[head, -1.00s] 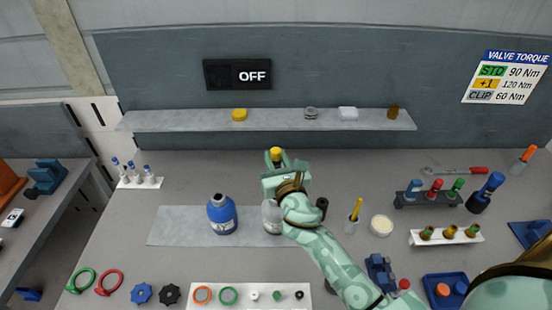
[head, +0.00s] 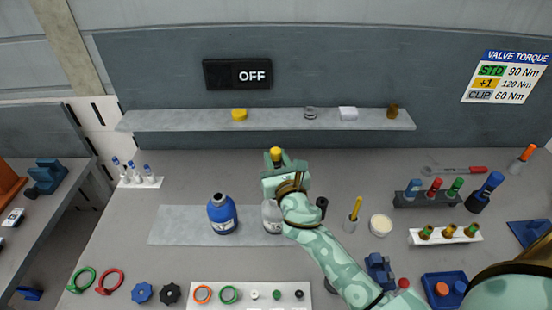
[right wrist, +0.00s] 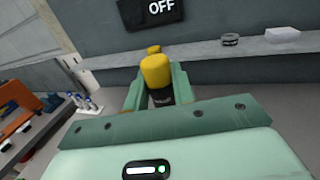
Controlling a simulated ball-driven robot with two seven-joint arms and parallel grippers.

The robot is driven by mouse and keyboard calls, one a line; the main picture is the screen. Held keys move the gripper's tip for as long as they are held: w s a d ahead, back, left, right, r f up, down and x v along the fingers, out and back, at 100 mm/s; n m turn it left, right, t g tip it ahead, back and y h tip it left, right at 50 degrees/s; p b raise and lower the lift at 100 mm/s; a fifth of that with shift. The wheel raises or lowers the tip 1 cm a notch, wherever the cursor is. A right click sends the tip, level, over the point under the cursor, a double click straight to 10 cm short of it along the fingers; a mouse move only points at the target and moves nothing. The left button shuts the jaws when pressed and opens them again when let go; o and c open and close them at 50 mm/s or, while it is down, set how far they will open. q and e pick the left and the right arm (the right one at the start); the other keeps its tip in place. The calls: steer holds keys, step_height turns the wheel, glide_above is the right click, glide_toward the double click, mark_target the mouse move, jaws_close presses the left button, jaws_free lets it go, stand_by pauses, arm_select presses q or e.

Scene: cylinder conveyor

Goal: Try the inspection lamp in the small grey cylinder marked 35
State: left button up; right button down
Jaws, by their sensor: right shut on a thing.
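My right gripper (head: 275,163) is shut on a small black lamp with a yellow top (head: 276,154). The right wrist view shows the lamp (right wrist: 158,75) upright between the two fingers (right wrist: 155,92). The small grey cylinder (head: 269,217) stands on the grey mat, beneath and partly hidden behind my right wrist. Its marking is too small to read. A larger blue cylinder (head: 222,215) with a dark neck stands to its left. My left gripper is not in view.
A wall shelf (head: 270,119) holds several small items behind my gripper. A sign (head: 237,75) reads OFF. Racks of coloured parts (head: 445,236) stand at right, and a white tray (head: 238,306) of rings and knobs lies in front. The mat's left end (head: 175,225) is clear.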

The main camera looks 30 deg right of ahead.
steer(key=shift+f+b, duration=2.45)
steer(key=shift+f, duration=0.35)
steer(key=shift+r, duration=0.2)
